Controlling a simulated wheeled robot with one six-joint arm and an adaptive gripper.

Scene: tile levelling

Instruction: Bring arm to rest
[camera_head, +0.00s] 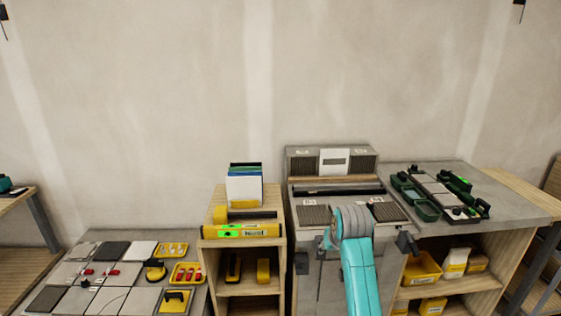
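My arm shows in the lower middle right as a teal link that rises from the bottom edge to a grey ribbed section. It stands in front of a grey workstation (312,280) and covers part of its front and top. I cannot make out my gripper or its fingers. Nothing held by the arm can be seen.
Left is a low grey table (118,236) with tiles and yellow trays (187,273). A wooden shelf (249,290) carries a yellow spirit level (240,231) and a folder holder (244,189). Right, a bench (515,211) holds a green-handled tool (428,211). Yellow bins (421,269) sit below.

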